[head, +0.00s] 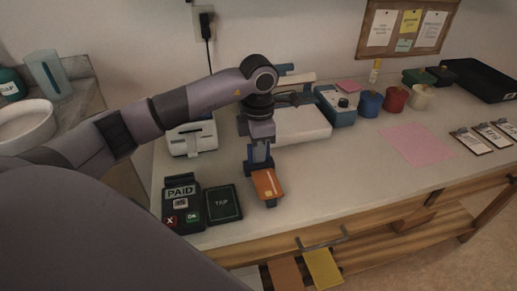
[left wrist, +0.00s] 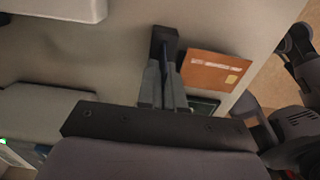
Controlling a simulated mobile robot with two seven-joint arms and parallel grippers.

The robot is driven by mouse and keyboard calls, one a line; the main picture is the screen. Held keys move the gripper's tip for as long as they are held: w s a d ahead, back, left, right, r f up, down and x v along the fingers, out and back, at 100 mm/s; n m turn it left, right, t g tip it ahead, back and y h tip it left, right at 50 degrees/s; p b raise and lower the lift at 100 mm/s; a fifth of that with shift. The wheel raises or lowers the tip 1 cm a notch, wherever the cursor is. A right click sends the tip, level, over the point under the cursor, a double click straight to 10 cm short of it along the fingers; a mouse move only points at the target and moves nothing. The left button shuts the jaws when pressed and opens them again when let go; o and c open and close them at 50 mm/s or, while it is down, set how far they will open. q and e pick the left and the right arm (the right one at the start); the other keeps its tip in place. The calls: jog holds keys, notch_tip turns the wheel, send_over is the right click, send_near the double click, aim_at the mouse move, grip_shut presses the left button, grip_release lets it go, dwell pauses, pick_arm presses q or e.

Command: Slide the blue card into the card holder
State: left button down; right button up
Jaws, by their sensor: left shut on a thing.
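My left gripper (head: 268,200) reaches down over the front of the counter, its fingers shut. My right gripper is not in view.
A payment terminal reading PAID (head: 181,203) and a dark TAP pad (head: 223,204) stand just left of the card. A white machine (head: 192,138) is behind. A pink sheet (head: 416,144) and several badges (head: 471,141) lie right. Counter right of the card is clear.

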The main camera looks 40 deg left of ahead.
pick_arm(q)
jog(key=c, duration=1.2)
grip_release()
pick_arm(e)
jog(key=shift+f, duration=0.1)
pick_arm(q)
notch_tip(320, 180, up, 7)
jog(key=shift+r, duration=0.1)
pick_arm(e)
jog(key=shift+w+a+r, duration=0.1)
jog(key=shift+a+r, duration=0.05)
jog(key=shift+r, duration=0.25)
